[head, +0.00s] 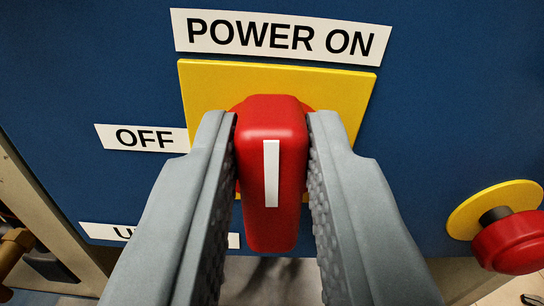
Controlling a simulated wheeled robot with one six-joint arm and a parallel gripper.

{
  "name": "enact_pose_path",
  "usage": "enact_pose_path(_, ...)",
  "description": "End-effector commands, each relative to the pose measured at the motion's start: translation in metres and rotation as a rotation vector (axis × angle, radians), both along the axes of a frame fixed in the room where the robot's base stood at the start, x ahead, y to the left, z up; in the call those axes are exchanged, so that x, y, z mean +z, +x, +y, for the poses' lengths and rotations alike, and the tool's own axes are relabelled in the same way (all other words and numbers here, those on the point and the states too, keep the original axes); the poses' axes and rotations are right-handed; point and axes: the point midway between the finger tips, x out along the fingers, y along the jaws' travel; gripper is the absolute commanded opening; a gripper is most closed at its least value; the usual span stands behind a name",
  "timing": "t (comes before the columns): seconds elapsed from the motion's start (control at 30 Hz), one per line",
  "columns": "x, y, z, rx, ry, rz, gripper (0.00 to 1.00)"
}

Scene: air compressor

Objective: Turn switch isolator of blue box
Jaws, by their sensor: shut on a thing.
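The switch isolator is a red handle (270,220) with a white stripe, on a yellow square plate (340,90) on the front of the blue box (90,65). The handle stands upright in the picture, its stripe vertical, in line with the POWER ON label (281,35) above. An OFF label (142,138) is to the left of the plate. My gripper (272,135) has one grey finger on each side of the handle and is shut on it. The fingers hide parts of the plate and a lower label.
A red push button (508,242) on a round yellow plate (470,208) juts out at the lower right. A partly hidden white label (105,232) is at the lower left. The box's left edge borders a beige frame (48,205) with brown fittings.

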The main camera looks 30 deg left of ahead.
Motion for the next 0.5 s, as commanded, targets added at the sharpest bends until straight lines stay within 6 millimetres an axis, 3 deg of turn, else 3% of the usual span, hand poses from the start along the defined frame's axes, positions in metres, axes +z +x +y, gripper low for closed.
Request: enact_pose_path(0.5, -0.0022, -0.0046, 0.0066, 0.000, -0.350, -0.255, 0.00)
